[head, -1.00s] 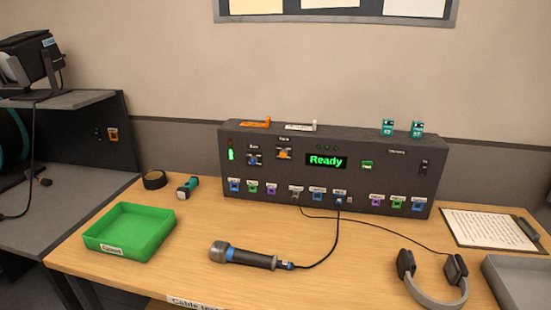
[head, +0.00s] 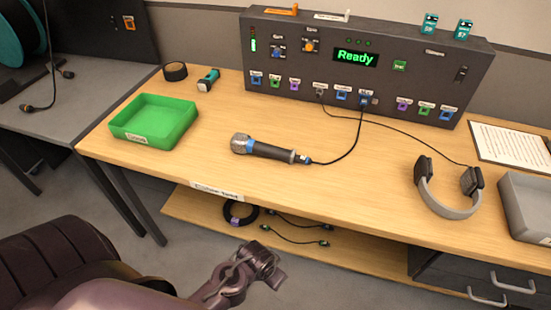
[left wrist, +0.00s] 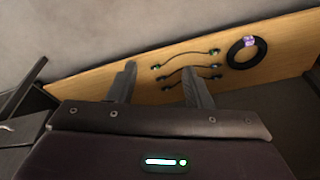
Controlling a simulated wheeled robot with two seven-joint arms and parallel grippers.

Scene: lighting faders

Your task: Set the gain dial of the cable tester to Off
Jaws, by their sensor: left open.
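The cable tester (head: 372,84) is a dark box at the back of the wooden bench, with a lit green "Ready" display (head: 355,57). Two dials sit left of the display: one with a blue knob (head: 278,51) and one with an orange knob (head: 310,46). Their labels are too small to read surely, so I cannot tell which is gain or where each points. My left gripper (head: 262,268) is low in front of the bench, well away from the tester. In the left wrist view its two fingers (left wrist: 158,88) are apart with nothing between them. My right gripper is not in view.
A microphone (head: 265,149) with a cable to the tester lies mid-bench. A green tray (head: 150,134) is at left; headphones (head: 446,205) and a grey tray (head: 515,215) are at right. A lower shelf (head: 340,245) holds coiled and loose cables. Bench front edge stands between gripper and tester.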

